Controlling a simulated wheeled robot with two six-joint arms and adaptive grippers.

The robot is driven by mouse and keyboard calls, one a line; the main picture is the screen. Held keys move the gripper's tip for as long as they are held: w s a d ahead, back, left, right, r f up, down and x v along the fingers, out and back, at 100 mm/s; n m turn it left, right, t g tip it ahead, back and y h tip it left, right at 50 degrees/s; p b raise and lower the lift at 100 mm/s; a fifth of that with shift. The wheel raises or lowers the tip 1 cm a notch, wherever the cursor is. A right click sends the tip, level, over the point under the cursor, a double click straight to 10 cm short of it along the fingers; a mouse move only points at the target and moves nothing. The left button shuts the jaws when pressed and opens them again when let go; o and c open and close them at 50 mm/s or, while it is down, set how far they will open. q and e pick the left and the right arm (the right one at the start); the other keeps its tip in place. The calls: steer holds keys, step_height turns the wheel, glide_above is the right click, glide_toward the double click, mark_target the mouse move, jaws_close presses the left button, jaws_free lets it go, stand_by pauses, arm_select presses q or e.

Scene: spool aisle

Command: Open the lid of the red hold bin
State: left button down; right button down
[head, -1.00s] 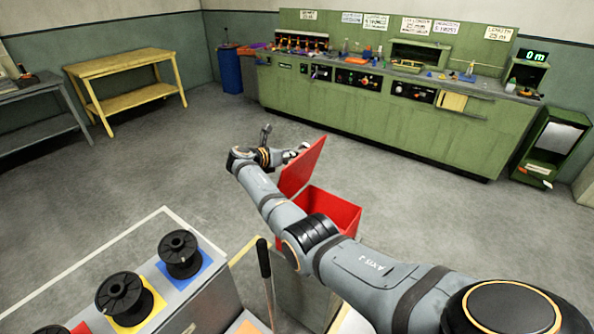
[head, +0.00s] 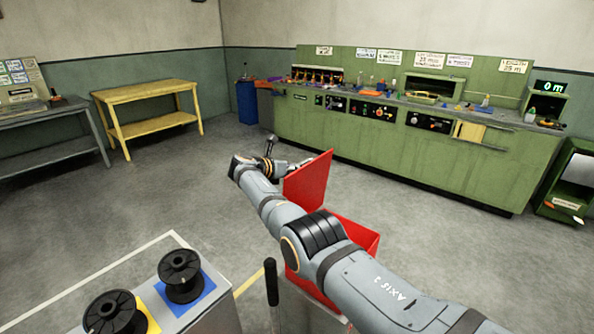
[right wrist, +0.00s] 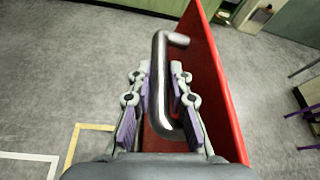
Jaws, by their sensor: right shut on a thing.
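The red hold bin (head: 352,232) stands below my right arm, partly hidden by it. Its red lid (head: 308,180) stands up, tilted well open, at the bin's left side. My right gripper (head: 285,165) is at the lid's outer side, partly behind the lid in the head view. In the right wrist view, my right gripper (right wrist: 161,95) has its fingers closed around the silver bar handle (right wrist: 160,75) on the lid (right wrist: 215,80). My left gripper is not in view.
A grey stand with black spools (head: 181,276) is at the lower left. A dark upright lever (head: 271,282) stands beside it. A green workbench (head: 400,145) runs along the back wall. A yellow table (head: 150,115) is at the left. Open floor lies between.

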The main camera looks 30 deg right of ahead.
steer(key=shift+f, duration=0.1)
steer(key=c, duration=1.5)
jaws_free()
steer(key=shift+w, duration=0.1)
steer(key=shift+a, duration=0.2)
steer(key=v, duration=1.1)
steer(key=shift+s+a, duration=0.2)
steer(key=shift+a, duration=0.1)
steer(key=shift+r, duration=0.25)
